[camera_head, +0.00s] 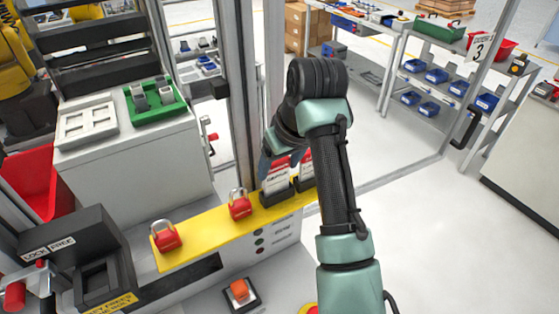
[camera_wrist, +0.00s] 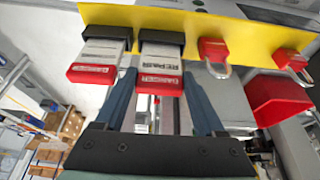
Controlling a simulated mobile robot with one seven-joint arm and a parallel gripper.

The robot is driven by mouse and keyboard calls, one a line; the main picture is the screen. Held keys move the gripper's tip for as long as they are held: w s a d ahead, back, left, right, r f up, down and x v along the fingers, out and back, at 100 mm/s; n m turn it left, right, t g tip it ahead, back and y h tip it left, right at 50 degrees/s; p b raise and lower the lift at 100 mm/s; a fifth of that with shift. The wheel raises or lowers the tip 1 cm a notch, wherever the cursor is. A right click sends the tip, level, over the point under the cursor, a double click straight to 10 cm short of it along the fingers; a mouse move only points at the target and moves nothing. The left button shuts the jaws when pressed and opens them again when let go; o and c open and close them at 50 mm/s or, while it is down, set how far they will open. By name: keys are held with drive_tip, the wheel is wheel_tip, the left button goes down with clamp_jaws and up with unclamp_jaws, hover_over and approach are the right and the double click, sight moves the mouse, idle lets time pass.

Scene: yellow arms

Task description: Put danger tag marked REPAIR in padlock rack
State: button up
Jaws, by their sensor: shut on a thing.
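The danger tag marked REPAIR (camera_wrist: 160,64) is white with a red end. It stands in a black holder on the yellow ledge (camera_head: 195,240); in the head view it is the tag nearer the padlocks (camera_head: 274,179). My gripper (camera_wrist: 160,76) is shut on this tag, one blue finger on each side. In the head view my arm hides most of the gripper. A second, similar tag (camera_wrist: 97,58) stands in the neighbouring black holder, close beside one finger. Two red padlocks, one nearer (camera_head: 240,204) and one farther left (camera_head: 166,236), sit on the ledge. I cannot tell which fixture is the padlock rack.
A black box lettered LOCK FREE (camera_head: 72,235) stands at the lower left. An orange switch (camera_head: 240,290) is below the ledge. A grey cabinet (camera_head: 140,165) with a green tray (camera_head: 153,109) is behind the ledge. A metal post (camera_head: 240,110) rises close behind the tags. Floor at right is clear.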

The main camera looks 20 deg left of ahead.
drive_tip(key=o, duration=1.3)
drive_tip(key=v, duration=1.3)
drive_tip(key=shift+b, duration=0.3)
